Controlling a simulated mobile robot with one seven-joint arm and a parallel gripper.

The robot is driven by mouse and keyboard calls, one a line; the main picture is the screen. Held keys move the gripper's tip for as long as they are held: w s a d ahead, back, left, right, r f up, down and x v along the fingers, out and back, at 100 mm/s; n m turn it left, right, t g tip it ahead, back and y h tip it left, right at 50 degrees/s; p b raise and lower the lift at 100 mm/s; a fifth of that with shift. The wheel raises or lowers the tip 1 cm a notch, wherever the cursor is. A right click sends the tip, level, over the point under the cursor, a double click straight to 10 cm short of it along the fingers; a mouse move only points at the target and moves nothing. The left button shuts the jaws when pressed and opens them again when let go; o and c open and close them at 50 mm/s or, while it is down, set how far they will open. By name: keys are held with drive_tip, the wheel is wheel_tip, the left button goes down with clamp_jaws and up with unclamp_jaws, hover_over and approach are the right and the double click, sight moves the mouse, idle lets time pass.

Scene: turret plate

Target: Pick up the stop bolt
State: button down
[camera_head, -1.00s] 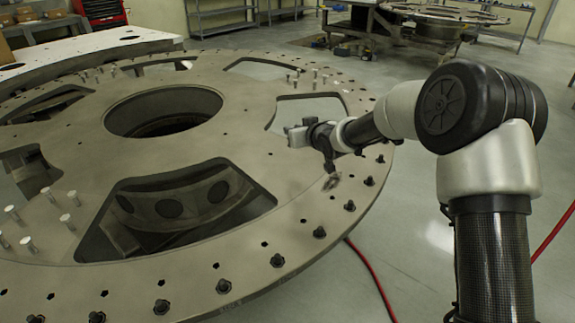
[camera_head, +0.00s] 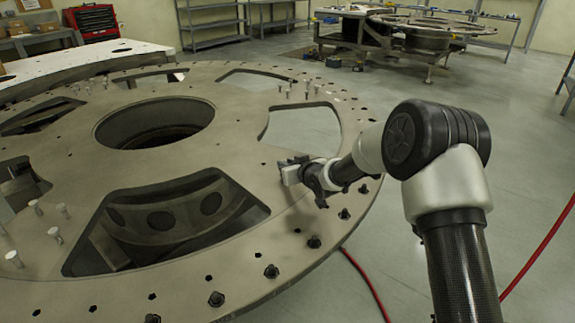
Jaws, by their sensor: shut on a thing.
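My gripper (camera_head: 290,172) is low over the right part of the big grey turret plate (camera_head: 255,100), between two cut-out windows. Its fingers point left. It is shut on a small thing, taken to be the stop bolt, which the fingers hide. Whether that thing touches the plate cannot be told. Several black bolts (camera_head: 271,271) sit along the plate's near rim.
A large round hole (camera_head: 155,122) opens in the plate's middle, with windows around it. A second plate on a stand (camera_head: 430,35) is at the back. A red tool chest (camera_head: 92,20) and shelves line the wall. A red cable (camera_head: 365,285) lies on the open floor at right.

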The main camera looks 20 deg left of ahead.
drive_tip(key=c, duration=1.6)
unclamp_jaws()
drive_tip(key=shift+f, duration=0.1)
drive_tip(key=p+v, duration=0.1)
drive_tip(key=v, duration=1.1)
drive_tip(key=shift+s, duration=0.1)
drive_tip(key=shift+d, duration=0.15)
